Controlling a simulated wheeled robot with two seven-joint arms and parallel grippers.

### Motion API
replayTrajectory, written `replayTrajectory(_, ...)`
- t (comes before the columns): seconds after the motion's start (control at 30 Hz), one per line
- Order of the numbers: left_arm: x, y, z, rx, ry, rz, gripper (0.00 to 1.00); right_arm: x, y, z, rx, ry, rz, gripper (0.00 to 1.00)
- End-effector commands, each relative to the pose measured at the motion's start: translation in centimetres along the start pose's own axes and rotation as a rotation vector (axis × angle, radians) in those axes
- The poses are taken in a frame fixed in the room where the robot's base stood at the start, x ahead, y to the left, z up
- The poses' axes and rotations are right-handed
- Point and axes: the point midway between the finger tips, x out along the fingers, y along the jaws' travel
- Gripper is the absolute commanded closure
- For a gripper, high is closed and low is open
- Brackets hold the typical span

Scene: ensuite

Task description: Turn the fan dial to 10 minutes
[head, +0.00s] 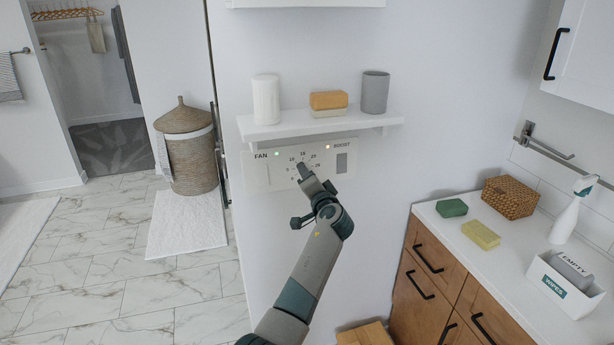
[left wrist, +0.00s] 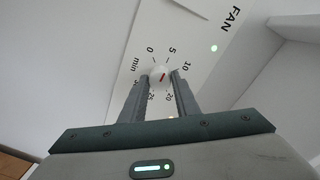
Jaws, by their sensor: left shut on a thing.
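The white fan panel (head: 258,178) is on the wall under a small shelf, with "FAN" on its left and "BOOST" on its right. My left gripper (head: 302,167) is at the panel, shut on the dial, with one finger on each side in the left wrist view (left wrist: 160,80). In the head view it hides the dial. My right gripper is not in view.
A counter (head: 462,212) with sponges, a basket and a wipes box stands at right. A wicker hamper (head: 192,155) stands at left.

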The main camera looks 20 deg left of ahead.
Motion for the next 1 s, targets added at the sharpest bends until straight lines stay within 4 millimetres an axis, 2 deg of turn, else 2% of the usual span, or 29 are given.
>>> replayTrajectory(0.6,0.0,-0.2,-0.2,0.562,-0.022,0.003,0.94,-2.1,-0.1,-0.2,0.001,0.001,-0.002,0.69)
replayTrajectory(1.0,0.1,-0.2,-0.2,0.740,-0.029,0.004,0.94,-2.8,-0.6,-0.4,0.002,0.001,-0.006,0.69)
